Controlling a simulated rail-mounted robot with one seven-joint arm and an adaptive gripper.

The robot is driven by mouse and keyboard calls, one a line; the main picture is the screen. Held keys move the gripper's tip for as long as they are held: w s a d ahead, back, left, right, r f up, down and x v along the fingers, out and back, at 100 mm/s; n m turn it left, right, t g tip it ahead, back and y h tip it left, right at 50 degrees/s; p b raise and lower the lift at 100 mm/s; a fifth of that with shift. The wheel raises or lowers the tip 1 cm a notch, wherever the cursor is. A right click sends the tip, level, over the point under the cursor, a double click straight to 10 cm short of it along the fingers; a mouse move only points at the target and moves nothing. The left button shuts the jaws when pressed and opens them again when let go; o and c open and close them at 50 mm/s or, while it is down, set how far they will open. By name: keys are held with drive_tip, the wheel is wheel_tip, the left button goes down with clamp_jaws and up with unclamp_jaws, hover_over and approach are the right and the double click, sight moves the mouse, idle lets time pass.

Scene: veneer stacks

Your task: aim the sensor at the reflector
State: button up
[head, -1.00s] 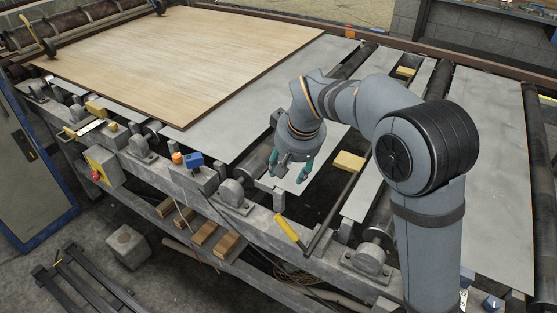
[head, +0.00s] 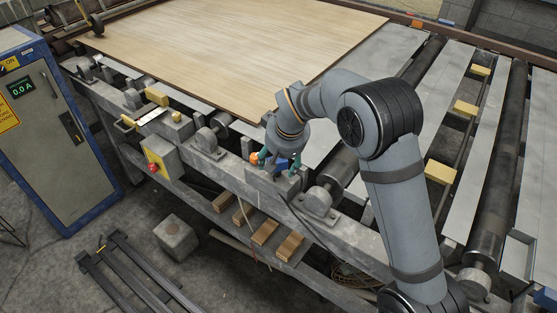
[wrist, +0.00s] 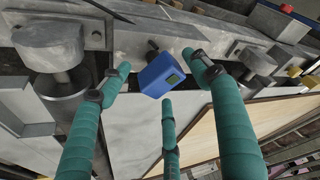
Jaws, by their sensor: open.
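A small blue box (head: 283,163), which looks like the sensor, sits on the near steel rail of the roller frame. In the wrist view the blue box (wrist: 157,77) shows a small greenish display and a black knob beside it. My gripper (head: 279,160) is directly over the box. In the wrist view my gripper (wrist: 158,70) has its teal fingers spread open around the box, and gaps show between fingers and box. The fingers partly hide the box in the head view. I cannot make out the reflector for certain; a small orange piece (head: 417,23) lies on the far rail.
An orange knob (head: 254,158) stands on the rail left of the box. A large veneer sheet (head: 220,45) lies behind on the rollers. A yellow box with a red button (head: 157,164) hangs on the frame, and a grey cabinet (head: 45,130) stands at left.

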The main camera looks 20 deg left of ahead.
drive_tip(key=shift+w+a+f, duration=0.1)
drive_tip(key=shift+f, duration=0.15)
drive_tip(key=shift+c, duration=0.5)
drive_tip(key=shift+r, duration=0.15)
drive_tip(key=c, duration=1.1)
drive_tip(key=shift+w, duration=0.1)
drive_tip(key=shift+w+r+n+y, duration=0.1)
drive_tip(key=shift+n+y, duration=0.2)
drive_tip(key=shift+n, duration=0.8)
drive_tip(key=shift+w+n+g+y, duration=0.1)
drive_tip(key=shift+n+g+y, duration=0.25)
drive_tip(key=shift+n, duration=0.8)
drive_tip(key=shift+n+g+y, duration=0.15)
drive_tip(key=shift+n+g, duration=0.4)
drive_tip(key=shift+n, duration=0.6)
